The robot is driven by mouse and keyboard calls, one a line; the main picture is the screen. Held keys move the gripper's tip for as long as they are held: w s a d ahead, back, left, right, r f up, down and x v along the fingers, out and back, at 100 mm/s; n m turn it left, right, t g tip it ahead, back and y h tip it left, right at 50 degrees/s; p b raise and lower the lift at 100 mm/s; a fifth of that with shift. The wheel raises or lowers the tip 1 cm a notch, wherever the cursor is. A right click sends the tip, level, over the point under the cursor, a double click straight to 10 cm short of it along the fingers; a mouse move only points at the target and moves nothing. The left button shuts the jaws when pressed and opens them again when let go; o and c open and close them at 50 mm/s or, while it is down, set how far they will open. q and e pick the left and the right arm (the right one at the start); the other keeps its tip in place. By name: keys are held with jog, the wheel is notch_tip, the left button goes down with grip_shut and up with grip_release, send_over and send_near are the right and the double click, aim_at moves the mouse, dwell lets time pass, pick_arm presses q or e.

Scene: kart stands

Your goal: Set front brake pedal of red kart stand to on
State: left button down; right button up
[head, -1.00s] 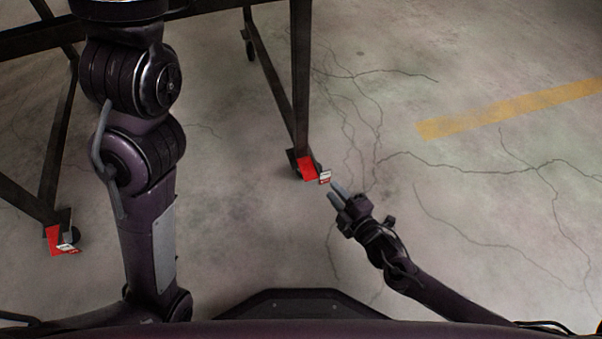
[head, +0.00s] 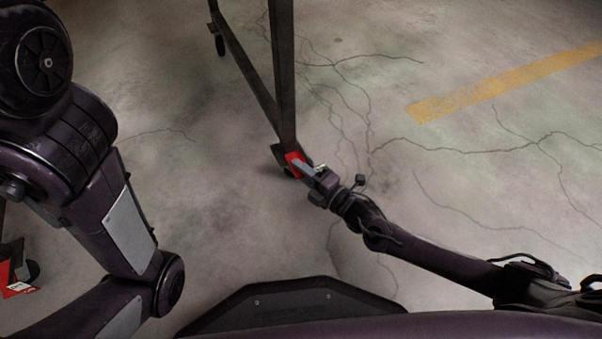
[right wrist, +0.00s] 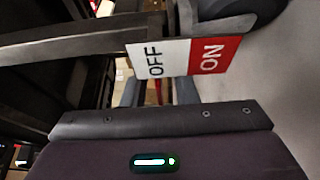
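The kart stand's dark leg (head: 283,75) comes down to a caster with a red brake pedal (head: 292,158), partly hidden behind my right gripper (head: 303,166). In the right wrist view, the pedal's label plate (right wrist: 185,57) shows a white OFF half and a red ON half, just beyond the fingers. My right gripper's grey fingers (right wrist: 158,92) stand apart there, with a thin red strip visible between them. I cannot tell whether they touch the pedal. My left gripper is out of view; only my left arm shows.
A second red pedal (head: 14,284) with a white label is at the lower left, partly cut off by the frame. The concrete floor to the right, with a yellow stripe (head: 510,80), is clear.

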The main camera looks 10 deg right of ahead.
jog(key=shift+a, duration=0.1)
grip_shut()
dwell(1.4)
